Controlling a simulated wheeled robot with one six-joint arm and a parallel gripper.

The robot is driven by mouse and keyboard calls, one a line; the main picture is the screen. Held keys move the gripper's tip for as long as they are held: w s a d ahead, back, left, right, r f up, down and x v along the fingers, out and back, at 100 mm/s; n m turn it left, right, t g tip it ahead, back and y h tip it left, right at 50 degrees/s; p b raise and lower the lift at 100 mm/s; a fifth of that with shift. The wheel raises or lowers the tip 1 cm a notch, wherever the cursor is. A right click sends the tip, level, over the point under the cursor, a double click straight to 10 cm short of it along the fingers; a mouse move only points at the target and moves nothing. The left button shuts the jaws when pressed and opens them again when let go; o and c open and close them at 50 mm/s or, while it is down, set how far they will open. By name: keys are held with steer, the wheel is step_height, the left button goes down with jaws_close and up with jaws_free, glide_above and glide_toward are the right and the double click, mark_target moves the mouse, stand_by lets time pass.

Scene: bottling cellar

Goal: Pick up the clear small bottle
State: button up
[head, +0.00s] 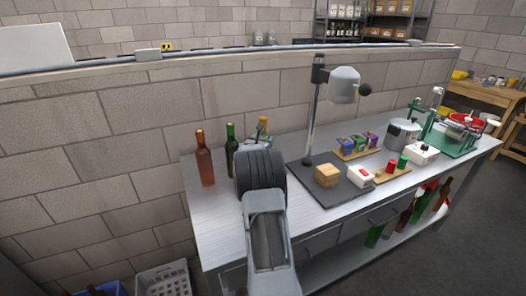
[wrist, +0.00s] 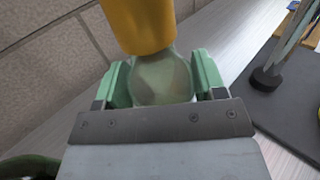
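The clear small bottle (wrist: 160,82) is pale greenish glass in the wrist view, with a yellow-orange part (wrist: 138,22) toward the top of the picture. My gripper (wrist: 163,75) has its two pale green fingers on either side of the glass. I cannot tell whether the fingers press on it or leave a thin gap.
A brown bottle (head: 205,160) and a dark green bottle (head: 231,148) stand left of my arm on the metal bench (head: 198,198). A block wall (head: 150,130) rises behind. To the right are a dark mat (head: 335,200) and a lamp-like stand (head: 313,115).

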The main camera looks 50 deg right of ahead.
steer(key=c, duration=0.9)
steer(key=shift+r, duration=0.15)
steer(key=shift+r, duration=0.1)
